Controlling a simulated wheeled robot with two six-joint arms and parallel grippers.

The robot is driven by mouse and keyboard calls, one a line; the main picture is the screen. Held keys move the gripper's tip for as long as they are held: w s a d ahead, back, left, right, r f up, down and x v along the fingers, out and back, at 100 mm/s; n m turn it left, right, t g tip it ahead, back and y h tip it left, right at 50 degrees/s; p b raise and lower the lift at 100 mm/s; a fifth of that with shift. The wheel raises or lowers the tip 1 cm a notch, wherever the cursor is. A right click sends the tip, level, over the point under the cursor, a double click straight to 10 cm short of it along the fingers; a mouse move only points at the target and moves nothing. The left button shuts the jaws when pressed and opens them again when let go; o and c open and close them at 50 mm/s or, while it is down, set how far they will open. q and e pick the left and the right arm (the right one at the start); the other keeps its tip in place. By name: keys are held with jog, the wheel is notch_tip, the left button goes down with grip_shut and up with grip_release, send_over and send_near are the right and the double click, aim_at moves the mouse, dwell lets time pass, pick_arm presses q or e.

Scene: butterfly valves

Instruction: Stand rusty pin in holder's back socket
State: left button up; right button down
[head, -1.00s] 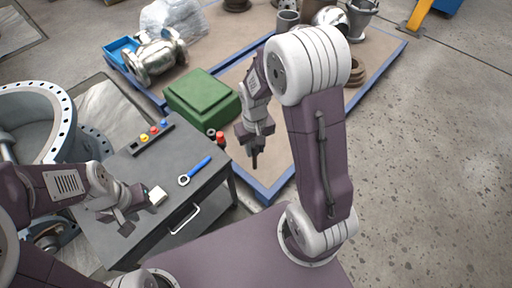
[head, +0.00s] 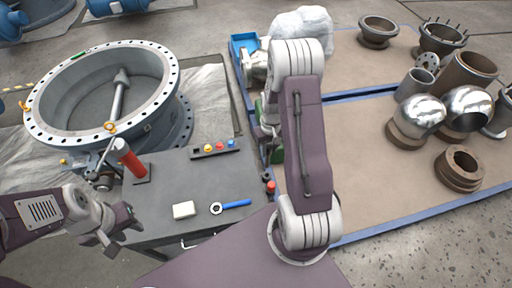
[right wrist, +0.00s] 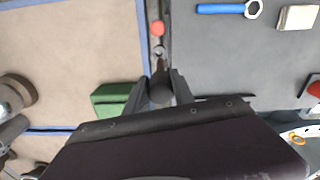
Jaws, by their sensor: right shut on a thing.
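My right gripper (right wrist: 160,84) is shut on a dark, round-ended piece, which looks like the rusty pin (right wrist: 161,92), seen nearly end-on between the fingers. In the head view this gripper is mostly hidden behind my right arm. A narrow dark fixture on the table's right side, which may be the holder (right wrist: 158,50), shows a red-topped piece (right wrist: 157,28) and a ring-like spot. The gripper is at one end of it in the wrist view; I cannot tell the height or whether the pin touches a socket. My left gripper (head: 128,218) is over the table's left front; its jaws are unclear.
A green box (right wrist: 116,98) is close to the right gripper. A large flanged ring (head: 100,90) stands behind left.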

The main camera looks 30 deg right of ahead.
aim_at(268, 157)
jog(key=shift+d+f+b, duration=0.15)
jog(key=shift+f+b, duration=2.55)
jog(key=shift+f, duration=0.3)
jog(key=shift+s, duration=0.2)
jog(key=shift+p, duration=0.3)
jog(key=shift+f, duration=0.15)
jog(key=shift+f+b, duration=0.5)
jog(key=shift+f, duration=0.1)
jog(key=shift+f, duration=0.1)
